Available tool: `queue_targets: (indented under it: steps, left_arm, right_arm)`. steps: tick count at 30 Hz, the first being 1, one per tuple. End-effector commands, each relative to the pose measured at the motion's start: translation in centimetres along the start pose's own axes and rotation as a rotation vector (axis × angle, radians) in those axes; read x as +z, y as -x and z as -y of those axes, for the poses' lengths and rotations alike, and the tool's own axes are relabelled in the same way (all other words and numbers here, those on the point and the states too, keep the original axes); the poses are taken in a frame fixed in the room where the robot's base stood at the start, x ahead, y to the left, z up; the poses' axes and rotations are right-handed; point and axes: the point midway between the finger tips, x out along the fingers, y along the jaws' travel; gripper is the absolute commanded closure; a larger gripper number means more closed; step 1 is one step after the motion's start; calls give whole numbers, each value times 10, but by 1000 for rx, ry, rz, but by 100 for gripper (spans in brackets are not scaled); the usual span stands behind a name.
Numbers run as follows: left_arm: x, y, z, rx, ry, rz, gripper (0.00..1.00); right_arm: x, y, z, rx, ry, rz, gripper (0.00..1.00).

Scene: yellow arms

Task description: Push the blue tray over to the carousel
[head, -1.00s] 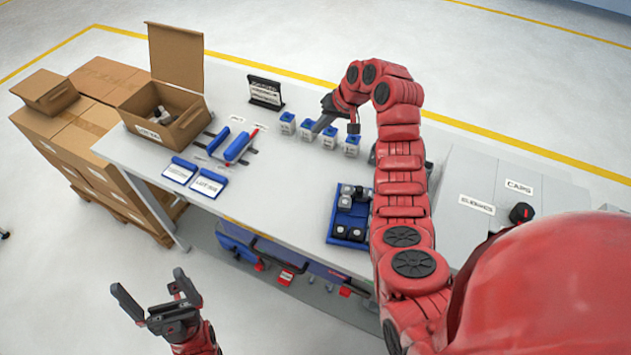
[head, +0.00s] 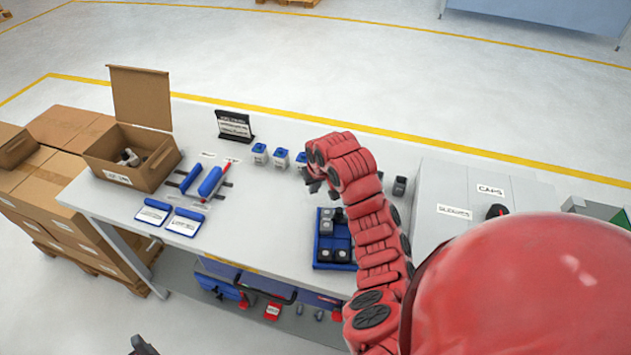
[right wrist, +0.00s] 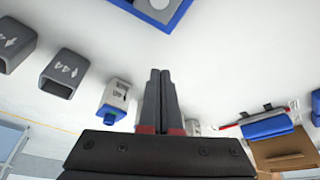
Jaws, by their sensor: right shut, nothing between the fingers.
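The blue tray (head: 320,262) stands near the front edge of the table in the head view, with several dark and grey block-like parts in it. My right gripper (head: 313,184) is above the table, behind and left of the tray, apart from it. In the right wrist view my right gripper (right wrist: 158,75) is shut and empty. A blue-edged corner at the top of that view looks like the tray (right wrist: 181,14). I cannot make out which thing is the carousel. Of my left gripper only a dark part (head: 144,345) shows at the bottom edge.
A grey hollow part (head: 400,186) stands right of my forearm. Blue rollers (head: 210,181), blue-edged cards (head: 186,222) and an open carton (head: 128,163) are at the left.

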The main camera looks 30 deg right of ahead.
Motion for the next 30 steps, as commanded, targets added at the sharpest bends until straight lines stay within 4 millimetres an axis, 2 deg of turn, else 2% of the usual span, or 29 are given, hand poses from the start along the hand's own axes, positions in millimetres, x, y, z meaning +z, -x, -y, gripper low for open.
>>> queue_targets:
  steps: [6,18,30]
  left_arm:
    - [-2,-11,0,0,0,1,0]
    - [-5,-31,2,0,0,1,0]
    - [-5,-32,2,0,0,1,0]
  right_arm:
    - [1,-22,0,0,0,2,100]
    - [34,-9,0,0,2,-1,100]
    - [38,-9,0,-2,0,-1,100]
